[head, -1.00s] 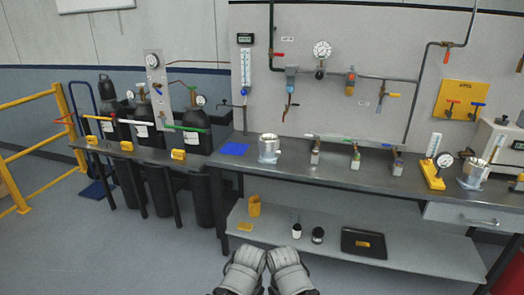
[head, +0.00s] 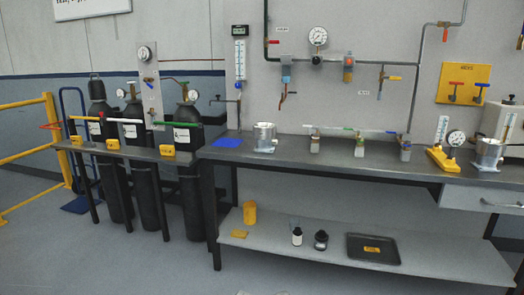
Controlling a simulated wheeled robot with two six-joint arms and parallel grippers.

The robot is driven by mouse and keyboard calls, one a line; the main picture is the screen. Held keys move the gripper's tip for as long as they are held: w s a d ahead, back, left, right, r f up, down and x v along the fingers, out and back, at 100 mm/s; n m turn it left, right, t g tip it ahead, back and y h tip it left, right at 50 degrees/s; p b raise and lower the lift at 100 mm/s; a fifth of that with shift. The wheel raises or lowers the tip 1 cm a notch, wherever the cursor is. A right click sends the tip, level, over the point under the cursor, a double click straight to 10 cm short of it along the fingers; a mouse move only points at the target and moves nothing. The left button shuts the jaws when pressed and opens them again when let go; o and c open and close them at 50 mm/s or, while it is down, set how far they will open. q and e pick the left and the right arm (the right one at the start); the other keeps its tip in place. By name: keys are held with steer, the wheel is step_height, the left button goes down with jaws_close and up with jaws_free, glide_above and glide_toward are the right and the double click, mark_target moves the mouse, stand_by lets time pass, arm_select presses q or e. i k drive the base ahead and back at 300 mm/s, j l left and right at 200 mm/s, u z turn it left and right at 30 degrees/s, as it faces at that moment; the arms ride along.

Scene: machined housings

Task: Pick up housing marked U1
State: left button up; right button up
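A silver machined housing (head: 264,137) stands upright on the grey workbench (head: 330,152), right of a blue mat (head: 228,142). A second, similar silver housing (head: 488,155) stands on the bench at the far right, beside a yellow gauge stand (head: 442,158). No U1 marking is legible on either one at this size. Neither of my grippers shows clearly in the head view, and nothing is seen held.
Valve fittings (head: 358,145) line the bench between the housings. The lower shelf (head: 275,252) holds a yellow cup (head: 249,212), small bottles and a dark tray (head: 373,260). Black gas cylinders (head: 190,180) and a yellow railing (head: 25,151) stand left. The floor in front is clear.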

mark_target(490, 152)
steer(key=z, duration=1.5)
